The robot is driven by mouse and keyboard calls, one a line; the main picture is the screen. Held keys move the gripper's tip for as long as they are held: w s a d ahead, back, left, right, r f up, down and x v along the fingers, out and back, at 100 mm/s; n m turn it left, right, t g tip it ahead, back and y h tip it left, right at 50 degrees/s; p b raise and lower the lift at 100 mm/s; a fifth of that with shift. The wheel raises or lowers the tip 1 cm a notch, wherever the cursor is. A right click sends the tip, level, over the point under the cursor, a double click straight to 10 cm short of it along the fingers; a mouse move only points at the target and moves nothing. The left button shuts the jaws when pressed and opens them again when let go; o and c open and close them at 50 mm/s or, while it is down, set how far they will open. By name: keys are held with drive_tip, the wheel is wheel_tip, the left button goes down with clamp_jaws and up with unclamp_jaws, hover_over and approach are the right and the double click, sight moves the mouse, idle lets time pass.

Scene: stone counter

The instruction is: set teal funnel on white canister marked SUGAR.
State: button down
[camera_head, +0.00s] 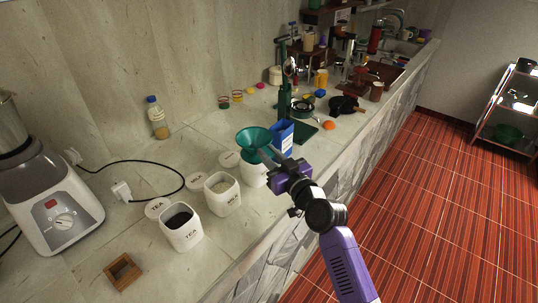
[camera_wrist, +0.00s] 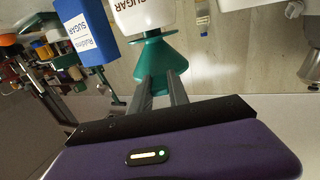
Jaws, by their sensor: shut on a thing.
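The teal funnel (camera_head: 253,139) is held wide mouth up, over the third white canister in the row, in the head view. My gripper (camera_head: 267,153) is shut on the funnel (camera_wrist: 158,58); in the wrist view its two fingers (camera_wrist: 160,88) meet the funnel's side. The white canister marked SUGAR (camera_head: 251,175) stands on the counter, its upper part partly hidden by the funnel and gripper. Its lettering shows upside down in the wrist view (camera_wrist: 145,14), next to the funnel. I cannot tell whether funnel and canister touch.
Two open white canisters, one marked TEA (camera_head: 183,236) and one with pale contents (camera_head: 223,199), stand to the left, with lids behind. A blue sugar box (camera_head: 283,137) stands close behind the gripper. A green-based stand (camera_head: 304,131) is beyond. The counter's front edge is near my arm.

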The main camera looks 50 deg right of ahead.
drive_tip(key=shift+f+b, duration=0.6)
drive_tip(key=shift+b, duration=0.05)
drive_tip(key=c, duration=1.5)
unclamp_jaws()
drive_tip(key=shift+c, duration=0.2)
drive_tip(key=b+v, duration=0.3)
drive_tip(key=v, duration=0.8)
drive_tip(key=shift+r, duration=0.1)
drive_tip(key=s+a+f+n+g+y, duration=0.1)
drive_tip(key=s+a+f+y, duration=0.1)
drive_tip(key=s+a, duration=0.9)
drive_tip(key=s+a+f+n+g+y, duration=0.1)
drive_tip(key=s+a+f+n+y, duration=0.1)
drive_tip(key=s+a, duration=0.9)
drive_tip(key=s+f+y, duration=0.1)
drive_tip(key=s+f, duration=0.1)
drive_tip(key=s, duration=0.2)
drive_tip(key=shift+a+n+y, duration=0.3)
drive_tip(key=shift+a, duration=0.1)
